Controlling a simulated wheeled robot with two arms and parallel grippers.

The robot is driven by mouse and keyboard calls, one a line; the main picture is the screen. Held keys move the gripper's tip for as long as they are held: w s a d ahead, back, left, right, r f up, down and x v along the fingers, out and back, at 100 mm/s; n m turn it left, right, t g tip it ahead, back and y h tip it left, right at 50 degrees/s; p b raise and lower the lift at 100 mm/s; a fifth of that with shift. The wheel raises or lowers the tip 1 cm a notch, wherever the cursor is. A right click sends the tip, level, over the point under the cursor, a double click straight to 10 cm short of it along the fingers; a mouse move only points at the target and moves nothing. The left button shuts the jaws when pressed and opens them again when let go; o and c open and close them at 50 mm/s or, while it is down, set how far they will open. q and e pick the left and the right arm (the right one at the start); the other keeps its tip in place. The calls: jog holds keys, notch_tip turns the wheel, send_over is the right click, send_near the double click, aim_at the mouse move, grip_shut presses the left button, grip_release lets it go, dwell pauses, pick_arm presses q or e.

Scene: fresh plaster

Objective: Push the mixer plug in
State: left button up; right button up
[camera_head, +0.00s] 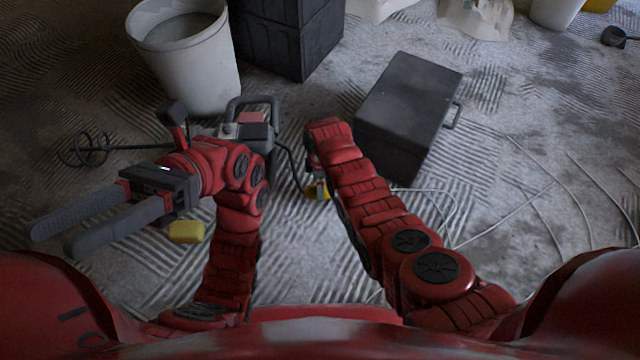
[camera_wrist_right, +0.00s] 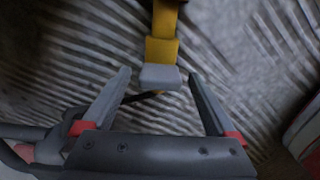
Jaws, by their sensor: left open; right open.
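The mixer (camera_head: 248,130) lies on the floor, its paddle (camera_head: 88,150) pointing left and its dark cord running right. In the right wrist view, a grey block (camera_wrist_right: 160,77), apparently the plug, is at the near end of a yellow connector (camera_wrist_right: 162,50). I cannot tell how deep it sits. The yellow connector also shows in the head view (camera_head: 318,190), partly behind my right arm. My right gripper (camera_wrist_right: 159,74) is open, one finger on each side of the grey block, with gaps on both sides. My left gripper (camera_head: 52,243) is open and empty at the left.
A yellow sponge-like block (camera_head: 186,232) lies near my left arm. A white bucket (camera_head: 190,75) and a dark crate (camera_head: 290,40) stand behind the mixer. A dark toolbox (camera_head: 412,100) stands right of my right arm. Pale cables (camera_head: 490,232) trail across the floor at right.

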jog(key=shift+f, duration=0.25)
grip_shut()
dwell(0.5)
